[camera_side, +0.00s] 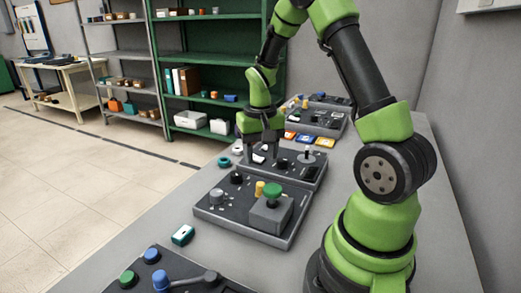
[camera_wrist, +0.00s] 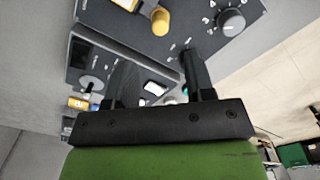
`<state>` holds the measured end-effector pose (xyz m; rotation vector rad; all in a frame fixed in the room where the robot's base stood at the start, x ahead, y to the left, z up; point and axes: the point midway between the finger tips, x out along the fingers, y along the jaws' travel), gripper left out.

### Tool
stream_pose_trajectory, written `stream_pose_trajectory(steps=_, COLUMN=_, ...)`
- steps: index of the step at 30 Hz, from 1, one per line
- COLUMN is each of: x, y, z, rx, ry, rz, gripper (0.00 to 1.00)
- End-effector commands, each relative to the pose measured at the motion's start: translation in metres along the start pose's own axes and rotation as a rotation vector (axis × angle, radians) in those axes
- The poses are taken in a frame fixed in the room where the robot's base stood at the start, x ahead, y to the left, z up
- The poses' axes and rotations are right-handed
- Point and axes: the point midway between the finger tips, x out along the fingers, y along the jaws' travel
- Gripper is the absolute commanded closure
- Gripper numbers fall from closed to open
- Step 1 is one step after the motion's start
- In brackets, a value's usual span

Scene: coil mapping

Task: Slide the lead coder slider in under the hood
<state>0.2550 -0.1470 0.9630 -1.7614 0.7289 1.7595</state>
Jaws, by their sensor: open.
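My gripper (camera_side: 261,152) is open over the middle control panel (camera_side: 307,177), its fingers pointing down. In the wrist view my gripper (camera_wrist: 160,62) shows two dark fingers spread apart with nothing held between them. A small white piece (camera_wrist: 155,88) on that panel appears between the fingers; a white piece (camera_side: 258,158) also shows below the gripper in the side view. I cannot tell which part is the lead coder slider, nor pick out its hood. The gripper hides part of the panel.
The nearer panel (camera_side: 205,210) carries a grey box (camera_side: 268,216) with a green knob (camera_side: 272,191), and a yellow knob (camera_side: 259,188). A teal-and-white block (camera_side: 183,235) lies on the table. More panels stand in front and behind. Coloured cards (camera_side: 307,139) lie behind the middle panel.

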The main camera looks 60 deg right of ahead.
Motion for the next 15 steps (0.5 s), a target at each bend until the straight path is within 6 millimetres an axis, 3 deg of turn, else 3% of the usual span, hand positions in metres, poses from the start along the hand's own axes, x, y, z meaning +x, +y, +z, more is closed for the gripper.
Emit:
stream_pose_trajectory(steps=10, x=-0.0066, y=0.0000, z=0.0000, rx=0.000, ry=0.000, rz=0.000, gripper=0.51)
stream_pose_trajectory(steps=15, x=-0.0063, y=0.0027, z=-0.0083, rx=0.027, ry=-0.019, rz=0.002, gripper=0.90)
